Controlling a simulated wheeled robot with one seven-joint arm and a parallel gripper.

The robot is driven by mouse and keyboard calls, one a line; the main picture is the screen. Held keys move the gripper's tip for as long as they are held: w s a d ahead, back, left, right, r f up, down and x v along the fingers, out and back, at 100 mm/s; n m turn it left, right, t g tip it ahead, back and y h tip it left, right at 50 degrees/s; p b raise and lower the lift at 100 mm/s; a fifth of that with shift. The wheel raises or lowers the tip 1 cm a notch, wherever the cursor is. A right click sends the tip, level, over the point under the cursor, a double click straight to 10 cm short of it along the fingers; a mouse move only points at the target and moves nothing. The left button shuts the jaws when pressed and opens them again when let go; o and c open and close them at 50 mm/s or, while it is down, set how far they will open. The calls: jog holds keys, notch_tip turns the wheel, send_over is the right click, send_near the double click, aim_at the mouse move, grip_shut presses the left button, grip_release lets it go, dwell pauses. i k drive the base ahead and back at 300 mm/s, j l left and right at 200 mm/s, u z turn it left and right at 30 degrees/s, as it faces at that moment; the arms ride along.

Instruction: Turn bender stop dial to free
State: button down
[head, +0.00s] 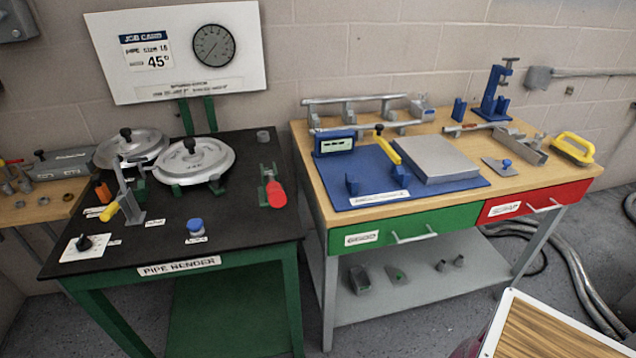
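The pipe bender bench (270,218) stands at the left, with a black top and green legs. A black knob (83,243) on a white plate (72,254) sits at its front left corner; I take this to be the stop dial. The markings on the plate are too small to read, so I cannot tell its setting. A small label lies just right of the plate. My gripper is not in view.
A yellow-handled lever (109,212) rises just behind the dial. A blue-capped part (196,227) and a red-handled clamp (276,193) are to the right. Two round bender shoes (195,160) stand behind. A wooden workbench (460,185) is at the right.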

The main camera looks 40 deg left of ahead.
aim_at(85, 244)
jog(key=u, duration=2.5)
